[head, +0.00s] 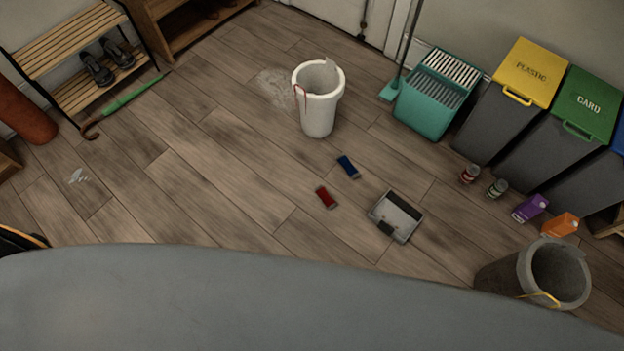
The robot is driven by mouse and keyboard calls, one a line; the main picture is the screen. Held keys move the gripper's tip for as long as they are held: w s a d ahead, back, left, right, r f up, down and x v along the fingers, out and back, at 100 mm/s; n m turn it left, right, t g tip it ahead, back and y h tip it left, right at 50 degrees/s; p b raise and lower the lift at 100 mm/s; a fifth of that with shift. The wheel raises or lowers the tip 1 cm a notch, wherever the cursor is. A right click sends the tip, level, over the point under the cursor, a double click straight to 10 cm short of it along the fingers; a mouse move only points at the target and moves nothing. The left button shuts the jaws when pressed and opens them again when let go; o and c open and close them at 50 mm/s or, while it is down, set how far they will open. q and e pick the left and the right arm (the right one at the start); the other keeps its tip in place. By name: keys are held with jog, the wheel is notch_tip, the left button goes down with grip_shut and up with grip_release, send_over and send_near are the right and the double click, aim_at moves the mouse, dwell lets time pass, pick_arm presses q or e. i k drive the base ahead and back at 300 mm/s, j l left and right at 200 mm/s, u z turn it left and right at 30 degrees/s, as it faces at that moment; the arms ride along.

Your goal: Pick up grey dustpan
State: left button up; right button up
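A grey dustpan (399,214) lies on the wooden floor, right of the picture's middle. It has a light rim and a dark short part at its lower left edge. It lies apart from the objects around it. Neither of my grippers shows in the head view.
Red (326,197) and blue (348,167) small items lie left of the dustpan. A white bucket (318,115) stands behind, a grey bucket (500,277) at lower right. Cans, cartons (530,208) and bins (505,115) line the right.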

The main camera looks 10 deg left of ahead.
aim_at(396, 212)
jog(key=z, duration=0.8)
